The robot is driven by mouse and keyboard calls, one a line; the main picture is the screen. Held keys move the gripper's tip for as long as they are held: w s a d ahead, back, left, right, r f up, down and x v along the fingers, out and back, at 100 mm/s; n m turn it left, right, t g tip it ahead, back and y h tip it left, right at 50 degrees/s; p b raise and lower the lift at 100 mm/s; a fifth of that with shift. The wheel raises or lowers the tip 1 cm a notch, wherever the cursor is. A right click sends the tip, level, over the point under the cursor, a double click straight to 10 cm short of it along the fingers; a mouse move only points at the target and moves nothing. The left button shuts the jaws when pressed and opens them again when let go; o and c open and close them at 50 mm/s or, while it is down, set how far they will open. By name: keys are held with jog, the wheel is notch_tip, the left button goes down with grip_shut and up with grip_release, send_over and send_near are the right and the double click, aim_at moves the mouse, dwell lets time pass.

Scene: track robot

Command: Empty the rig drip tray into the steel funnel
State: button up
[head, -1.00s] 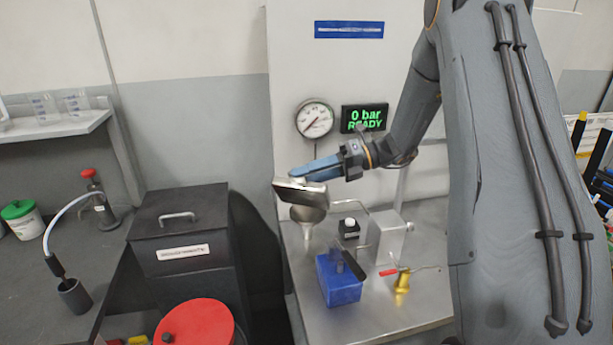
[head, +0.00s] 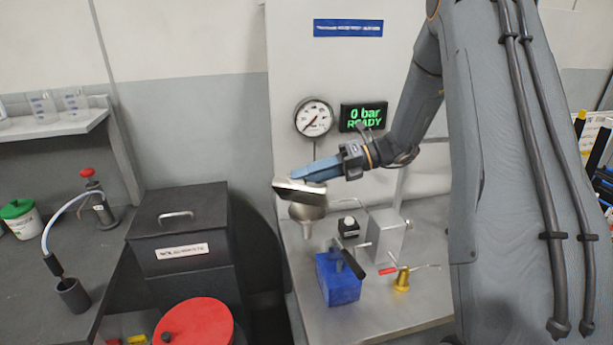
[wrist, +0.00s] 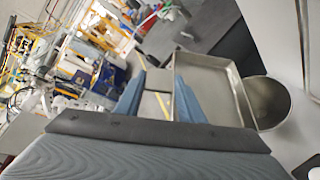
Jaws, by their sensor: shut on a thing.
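My gripper (head: 312,174) is shut on the edge of the steel drip tray (head: 299,190). It holds the tray in the air just above the steel funnel (head: 308,211), with the tray tilted in the head view. In the wrist view the blue fingers (wrist: 157,98) grip the tray's near side, and the tray (wrist: 212,80) shows its open, shallow inside. No liquid can be made out in it. The round funnel mouth (wrist: 268,100) shows beside the tray's corner. In the head view the tray hides part of the funnel's rim.
Below stand a blue block (head: 338,280) with a black lever, a brass valve (head: 402,279) with a red handle, a black bottle (head: 348,228) and a grey box (head: 385,235). A gauge (head: 314,118) and a display reading "0 bar READY" (head: 364,117) are behind. A dark bin (head: 180,235) stands left.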

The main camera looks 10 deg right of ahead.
jog(key=s+a+f+n+t+h+b, duration=0.4)
jog(key=f+n+b, duration=0.4)
jog(key=b, duration=0.7)
jog(key=shift+m+t, duration=0.3)
jog(key=shift+m, duration=0.4)
jog(key=shift+s+d+r+p, duration=0.15)
jog(key=shift+s+r+p, duration=0.1)
jog(key=shift+r+p, duration=0.6)
jog(key=shift+s+d+r+p, duration=0.15)
jog(key=shift+s+r+p, duration=0.1)
jog(key=shift+r+p, duration=0.55)
jog(key=shift+s+d+r+p, duration=0.15)
jog(key=shift+s+r+p, duration=0.1)
jog(key=shift+r+p, duration=0.55)
jog(key=shift+f, duration=0.1)
jog(key=shift+s, duration=0.1)
